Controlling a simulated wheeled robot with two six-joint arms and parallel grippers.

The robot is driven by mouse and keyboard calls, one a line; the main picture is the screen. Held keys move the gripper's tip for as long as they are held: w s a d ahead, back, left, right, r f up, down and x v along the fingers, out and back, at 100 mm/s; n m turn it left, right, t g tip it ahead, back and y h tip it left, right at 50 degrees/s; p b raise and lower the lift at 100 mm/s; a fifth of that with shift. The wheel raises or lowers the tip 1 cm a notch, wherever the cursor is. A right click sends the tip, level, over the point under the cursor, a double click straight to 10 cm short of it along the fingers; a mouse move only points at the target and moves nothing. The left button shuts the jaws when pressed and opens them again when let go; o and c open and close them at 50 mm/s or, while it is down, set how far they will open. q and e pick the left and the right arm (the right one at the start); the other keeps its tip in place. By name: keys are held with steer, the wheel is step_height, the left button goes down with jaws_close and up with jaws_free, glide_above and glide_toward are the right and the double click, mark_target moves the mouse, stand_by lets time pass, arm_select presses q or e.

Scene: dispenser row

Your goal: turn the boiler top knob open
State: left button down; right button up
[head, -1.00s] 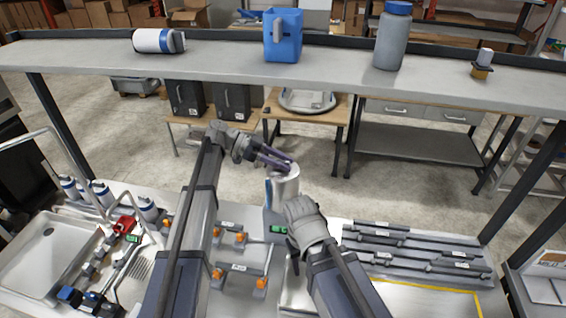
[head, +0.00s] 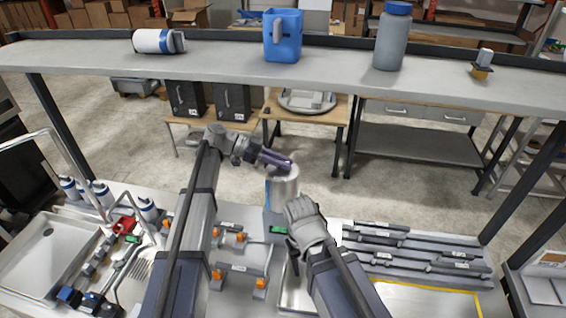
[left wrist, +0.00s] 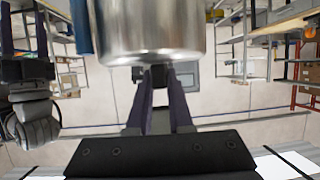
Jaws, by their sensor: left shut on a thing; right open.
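The boiler (head: 284,190) is a shiny metal cylinder with a blue strip, standing upright behind the bench's middle. In the left wrist view its metal body (left wrist: 150,30) fills the top middle. My left gripper (head: 287,164) is at the boiler's top, its dark purple fingers pointing right. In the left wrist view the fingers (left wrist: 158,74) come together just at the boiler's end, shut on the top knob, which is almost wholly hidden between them. My right gripper (head: 293,258) is open, low in front of the boiler, partly hidden by its own wrist.
A shelf (head: 220,68) spans above, with a blue pitcher (head: 283,40) and a grey bottle (head: 392,40). Orange-ended valves (head: 228,250) lie left of the boiler, dark bars (head: 420,250) to the right. A sink (head: 45,255) is at far left.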

arm_select(q)
steer(key=n+t, duration=0.2)
steer(key=t, duration=0.1)
steer(key=n+t, duration=0.1)
steer(key=n, duration=0.1)
steer(key=shift+s+t, duration=0.3)
steer(key=n+t+y, duration=0.1)
steer(key=n+t, duration=0.1)
steer(key=n+t+y, duration=0.1)
steer(key=n+t, duration=0.1)
steer(key=shift+d+n+t+y, duration=0.1)
steer(key=shift+n+t+y, duration=0.2)
steer(key=shift+t, duration=0.1)
steer(key=n+t+y, duration=0.4)
steer(key=shift+w+n, duration=0.2)
steer(key=shift+n, duration=0.2)
steer(key=shift+w+n+t+y, duration=0.1)
steer(key=shift+n+t+y, duration=0.6)
steer(key=shift+n+y, duration=1.3)
steer(key=shift+y, duration=0.2)
steer(key=c, duration=0.8)
jaws_free()
